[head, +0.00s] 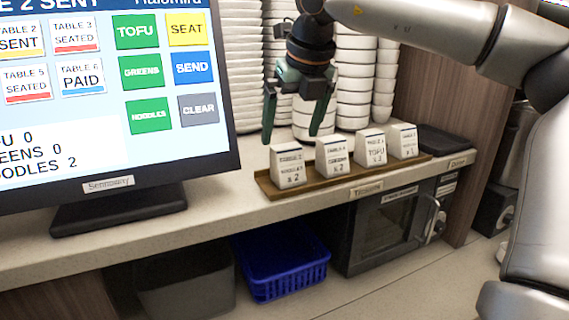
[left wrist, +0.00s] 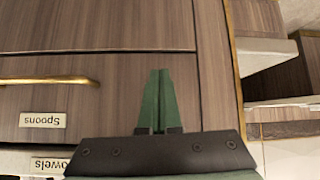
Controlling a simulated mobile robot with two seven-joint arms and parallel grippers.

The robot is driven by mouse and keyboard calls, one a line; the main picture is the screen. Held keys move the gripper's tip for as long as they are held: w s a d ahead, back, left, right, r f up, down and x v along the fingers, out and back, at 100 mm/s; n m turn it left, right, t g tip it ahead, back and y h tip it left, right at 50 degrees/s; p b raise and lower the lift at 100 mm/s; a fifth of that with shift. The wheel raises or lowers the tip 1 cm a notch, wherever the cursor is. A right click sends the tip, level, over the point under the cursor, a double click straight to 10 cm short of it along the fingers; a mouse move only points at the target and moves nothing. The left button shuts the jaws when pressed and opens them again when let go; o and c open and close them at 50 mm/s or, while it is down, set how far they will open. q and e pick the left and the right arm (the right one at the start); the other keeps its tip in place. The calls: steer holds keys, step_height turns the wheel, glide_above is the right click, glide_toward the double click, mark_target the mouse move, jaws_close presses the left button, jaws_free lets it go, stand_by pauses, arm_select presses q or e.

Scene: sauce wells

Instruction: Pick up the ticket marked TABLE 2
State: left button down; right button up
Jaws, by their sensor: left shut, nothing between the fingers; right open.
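Several white ticket blocks stand in a row on a brown wooden tray (head: 262,182) on the counter. The leftmost ticket (head: 288,167) seems to read NOODLES x 2; its table line is too small to read surely. To its right stand a second ticket (head: 333,155), a third marked TOFU (head: 370,148) and a fourth (head: 404,141). My right gripper (head: 291,138) is open, pointing down with its fingertips just above and behind the leftmost ticket, holding nothing. My left gripper (left wrist: 159,72) is shut and empty in the left wrist view, in front of wooden drawers.
A monitor (head: 110,100) stands left of the tray. Stacked white bowls (head: 355,80) are behind my right gripper. A black flat object (head: 445,141) lies right of the tray. Below are a blue basket (head: 280,270) and an oven-like appliance (head: 390,230). A drawer marked Spoons (left wrist: 60,95) faces my left gripper.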

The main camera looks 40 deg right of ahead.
mark_target(287, 147)
steer(key=p+x, duration=0.1)
steer(key=x, duration=0.7)
steer(key=c, duration=1.3)
steer(key=shift+c, duration=0.5)
steer(key=shift+r, duration=0.15)
